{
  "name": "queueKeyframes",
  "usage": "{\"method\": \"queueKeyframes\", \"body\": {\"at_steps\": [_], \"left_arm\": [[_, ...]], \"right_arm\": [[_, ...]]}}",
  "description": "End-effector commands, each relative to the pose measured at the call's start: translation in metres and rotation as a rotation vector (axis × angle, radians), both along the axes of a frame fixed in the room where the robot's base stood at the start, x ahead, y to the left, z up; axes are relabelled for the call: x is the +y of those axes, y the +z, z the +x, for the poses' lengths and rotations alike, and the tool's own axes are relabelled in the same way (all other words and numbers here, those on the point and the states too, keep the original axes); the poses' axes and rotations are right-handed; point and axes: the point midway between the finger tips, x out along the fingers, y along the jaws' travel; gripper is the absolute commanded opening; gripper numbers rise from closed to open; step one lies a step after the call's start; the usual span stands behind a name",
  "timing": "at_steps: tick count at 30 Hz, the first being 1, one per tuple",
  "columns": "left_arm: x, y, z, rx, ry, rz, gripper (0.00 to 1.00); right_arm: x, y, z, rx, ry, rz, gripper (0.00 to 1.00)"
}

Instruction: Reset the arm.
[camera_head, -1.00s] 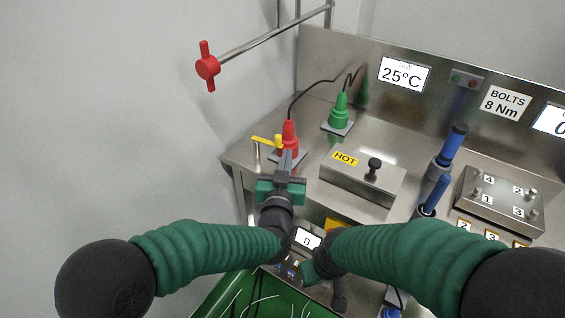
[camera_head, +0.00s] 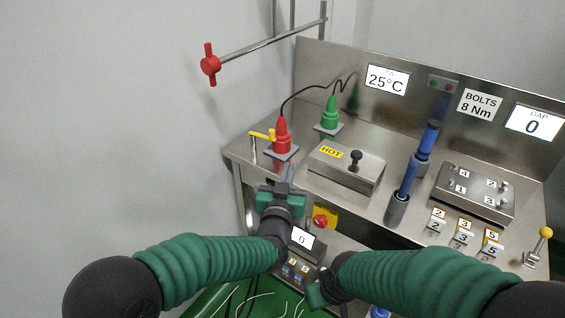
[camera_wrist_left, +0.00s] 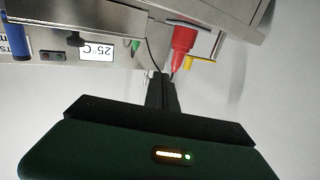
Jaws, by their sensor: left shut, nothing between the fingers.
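My left gripper (camera_head: 287,172) is shut and empty in the head view. It hangs in front of the steel bench's front edge, below the red plug (camera_head: 282,136). Its closed fingers also show in the wrist view (camera_wrist_left: 160,90), where the red plug (camera_wrist_left: 182,42) appears just past the tips; I see no contact. My right arm comes in from the right in the head view. Its dark end (camera_head: 325,290) is low in front of the bench, and its finger state is unclear.
On the bench (camera_head: 240,150) stand a yellow-handled valve (camera_head: 262,135), a green plug (camera_head: 329,115), a HOT box (camera_head: 345,168), blue tools (camera_head: 408,178) and a bolt plate (camera_head: 475,192). A red emergency button (camera_head: 320,221) sits on the front. A red-handled rod (camera_head: 210,65) projects at upper left.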

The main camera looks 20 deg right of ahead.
Motion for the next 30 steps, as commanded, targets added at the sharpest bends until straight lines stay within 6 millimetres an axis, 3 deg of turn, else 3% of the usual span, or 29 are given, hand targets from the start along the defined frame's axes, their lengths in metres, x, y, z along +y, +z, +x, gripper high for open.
{"method": "queueKeyframes", "body": {"at_steps": [4,6,8,11,15,18,24,29,30], "left_arm": [[0.002,-0.001,0.0,0.005,-0.002,0.006,0.0],[0.015,-0.009,-0.001,0.047,-0.011,0.04,0.0],[0.04,-0.024,-0.003,0.122,-0.019,0.095,0.0],[0.107,-0.063,-0.019,0.317,-0.004,0.202,0.0],[0.212,-0.114,-0.07,0.627,0.084,0.304,0.0],[0.271,-0.138,-0.114,0.817,0.159,0.333,0.0],[0.348,-0.166,-0.201,1.111,0.292,0.332,0.0],[0.387,-0.178,-0.271,1.31,0.386,0.304,0.0],[0.388,-0.156,-0.274,1.323,0.391,0.302,0.0]], "right_arm": [[0.0,0.0,0.0,0.0,0.0,0.0,0.0],[0.0,0.0,0.0,0.0,0.0,0.0,0.0],[0.0,0.0,0.0,0.0,0.0,0.0,0.0],[0.0,0.0,0.0,0.0,0.0,0.0,0.0],[0.0,0.0,0.0,0.0,0.0,0.0,0.0],[0.0,0.0,0.0,0.0,0.0,0.0,0.0],[0.0,0.0,0.0,0.0,0.0,0.0,0.0],[0.0,0.0,0.0,0.0,0.0,0.0,0.0],[0.0,0.022,-0.001,0.002,0.0,0.0,0.0]]}}
